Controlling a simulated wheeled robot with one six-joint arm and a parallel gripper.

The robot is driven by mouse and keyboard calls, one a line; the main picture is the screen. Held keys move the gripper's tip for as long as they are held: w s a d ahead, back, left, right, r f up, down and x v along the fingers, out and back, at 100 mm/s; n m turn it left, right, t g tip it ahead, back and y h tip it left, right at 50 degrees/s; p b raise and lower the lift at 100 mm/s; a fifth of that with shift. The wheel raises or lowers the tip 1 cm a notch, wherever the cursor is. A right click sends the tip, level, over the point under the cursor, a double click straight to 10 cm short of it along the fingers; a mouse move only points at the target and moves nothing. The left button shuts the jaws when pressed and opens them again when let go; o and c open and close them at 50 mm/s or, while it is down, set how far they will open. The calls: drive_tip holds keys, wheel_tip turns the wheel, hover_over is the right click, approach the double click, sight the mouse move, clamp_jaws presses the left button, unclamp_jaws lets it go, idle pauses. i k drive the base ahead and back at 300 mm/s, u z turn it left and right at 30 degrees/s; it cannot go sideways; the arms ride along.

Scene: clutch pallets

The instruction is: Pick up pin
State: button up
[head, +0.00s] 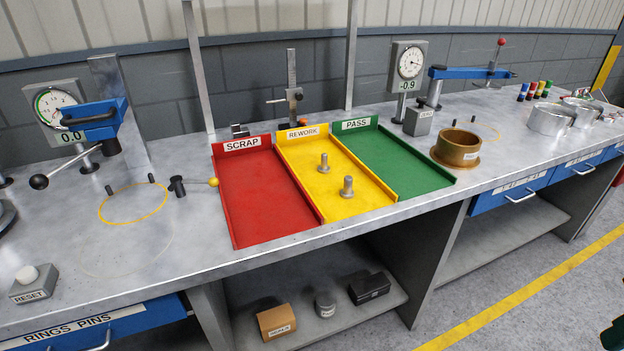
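Two grey metal headed pins stand upright in the yellow REWORK tray (300,160). The farther pin (323,163) is near the tray's middle, and the nearer pin (347,187) is towards its front right. They stand apart from each other. Which one the task means cannot be told from this view. My gripper is not in view.
The red SCRAP tray (262,205) and green PASS tray (395,160) flank the yellow one. A brass ring (457,148) sits right of them. Gauge stands rise at left (60,105) and behind (408,65).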

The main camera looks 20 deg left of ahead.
sight(347, 192)
drive_tip(key=u, duration=0.9)
drive_tip(key=i, duration=0.85)
drive_tip(key=u, duration=0.9)
